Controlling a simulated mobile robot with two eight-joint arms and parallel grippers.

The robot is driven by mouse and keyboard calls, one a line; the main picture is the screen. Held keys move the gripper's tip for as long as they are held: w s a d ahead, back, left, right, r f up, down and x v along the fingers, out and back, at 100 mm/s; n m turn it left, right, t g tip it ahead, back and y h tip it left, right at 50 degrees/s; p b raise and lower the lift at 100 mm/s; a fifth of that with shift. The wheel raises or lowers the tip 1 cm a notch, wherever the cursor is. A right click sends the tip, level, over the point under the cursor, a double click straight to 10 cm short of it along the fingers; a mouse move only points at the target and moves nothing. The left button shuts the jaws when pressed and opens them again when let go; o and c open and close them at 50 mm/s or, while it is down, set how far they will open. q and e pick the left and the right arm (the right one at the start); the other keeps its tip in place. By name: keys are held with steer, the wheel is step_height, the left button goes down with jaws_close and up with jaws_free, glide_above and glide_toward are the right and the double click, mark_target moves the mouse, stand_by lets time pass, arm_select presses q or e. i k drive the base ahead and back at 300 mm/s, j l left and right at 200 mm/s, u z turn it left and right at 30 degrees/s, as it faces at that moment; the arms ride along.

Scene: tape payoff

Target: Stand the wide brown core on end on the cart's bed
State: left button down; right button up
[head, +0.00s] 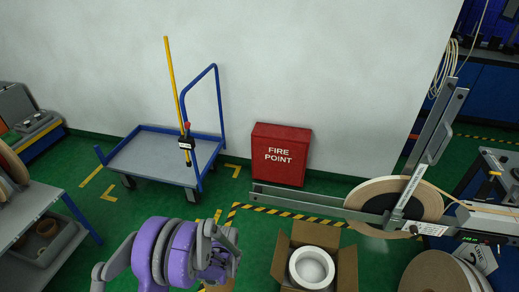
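The cart (150,158) stands at the left middle of the head view, with a grey bed, blue rim and blue handle. Its bed looks empty. A brown round piece (47,228) sits in a grey bin at the lower left; I cannot tell if it is the wide brown core. A tan patch (218,286) shows at the bottom edge below my arm, too cut off to identify. My purple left arm comes in at the bottom; its grey end (222,246) is in view, but the fingers cannot be made out. My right gripper is not in view.
A yellow pole (174,85) with a black label rises at the cart. A red fire point box (281,154) stands by the wall. An open carton (282,258) holds a white roll (311,267). A tape reel machine (395,205) is at right. Green floor lies open before the cart.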

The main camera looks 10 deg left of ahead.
mark_target(186, 169)
steer(key=i+j, duration=0.1)
steer(key=j, duration=0.35)
steer(key=i+j, duration=0.1)
steer(key=j, duration=0.35)
steer(key=i+j, duration=0.15)
steer(key=j, duration=0.15)
steer(key=i+j, duration=0.1)
steer(key=j, duration=0.2)
steer(key=i+j, duration=0.95)
steer(key=i, duration=1.25)
steer(key=i+l, duration=0.2)
steer(key=l, duration=0.1)
